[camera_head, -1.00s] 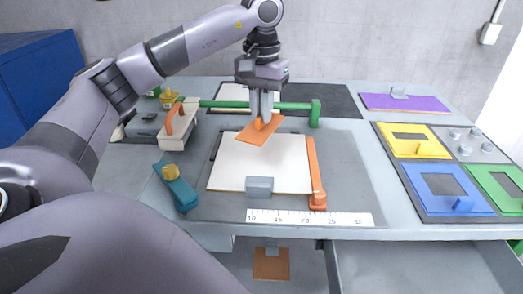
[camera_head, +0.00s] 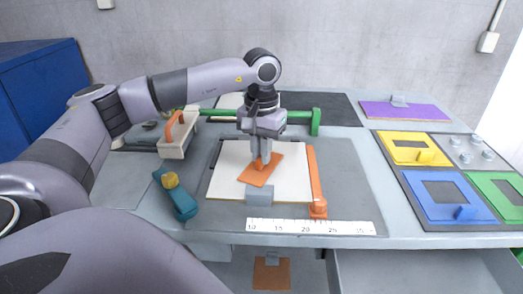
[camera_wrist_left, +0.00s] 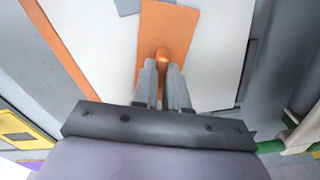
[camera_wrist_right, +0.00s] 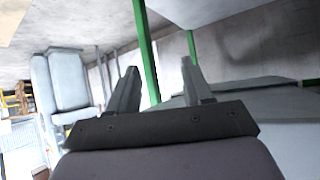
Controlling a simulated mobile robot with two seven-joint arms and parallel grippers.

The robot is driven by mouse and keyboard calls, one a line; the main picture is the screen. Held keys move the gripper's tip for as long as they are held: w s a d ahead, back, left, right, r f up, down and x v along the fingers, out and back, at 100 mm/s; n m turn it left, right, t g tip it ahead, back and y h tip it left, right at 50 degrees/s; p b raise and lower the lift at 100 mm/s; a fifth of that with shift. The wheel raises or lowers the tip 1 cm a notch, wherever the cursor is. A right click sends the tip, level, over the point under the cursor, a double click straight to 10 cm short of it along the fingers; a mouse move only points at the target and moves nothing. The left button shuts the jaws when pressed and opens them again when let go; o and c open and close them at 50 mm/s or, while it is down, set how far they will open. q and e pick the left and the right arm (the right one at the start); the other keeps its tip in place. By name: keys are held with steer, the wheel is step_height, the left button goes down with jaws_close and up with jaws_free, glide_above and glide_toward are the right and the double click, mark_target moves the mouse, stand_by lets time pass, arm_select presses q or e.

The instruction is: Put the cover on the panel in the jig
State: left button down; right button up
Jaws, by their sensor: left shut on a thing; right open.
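The cover is an orange plate with an orange knob. In the head view the cover (camera_head: 256,176) is over the front middle of the white panel (camera_head: 292,160), tilted to the panel's edges; whether it touches the panel I cannot tell. My left gripper (camera_head: 264,160) points down, shut on the cover's knob. In the left wrist view the cover (camera_wrist_left: 166,30) shows below the fingers of the left gripper (camera_wrist_left: 162,72). The panel lies in the jig, with an orange bar (camera_head: 313,180) along its right side and a grey block (camera_head: 259,195) at its front edge. My right gripper (camera_wrist_right: 160,88) is open and empty, away from the jig.
A teal clamp (camera_head: 178,195) with a yellow knob stands left of the panel. A white ruler (camera_head: 310,226) lies in front. A green bar (camera_head: 300,113) stands behind. Yellow (camera_head: 400,146), blue (camera_head: 420,190) and green (camera_head: 490,187) frames lie at right. A cream-coloured box (camera_head: 172,146) with an orange handle is at left.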

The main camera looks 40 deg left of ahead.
arm_select(q)
steer(key=c, duration=1.2)
jaws_free()
steer(key=shift+f, duration=0.1)
steer(key=shift+o, duration=0.2)
steer(key=shift+r, duration=0.3)
step_height(320, 180, up, 12)
steer(key=p, duration=0.1)
steer(key=shift+f, duration=0.15)
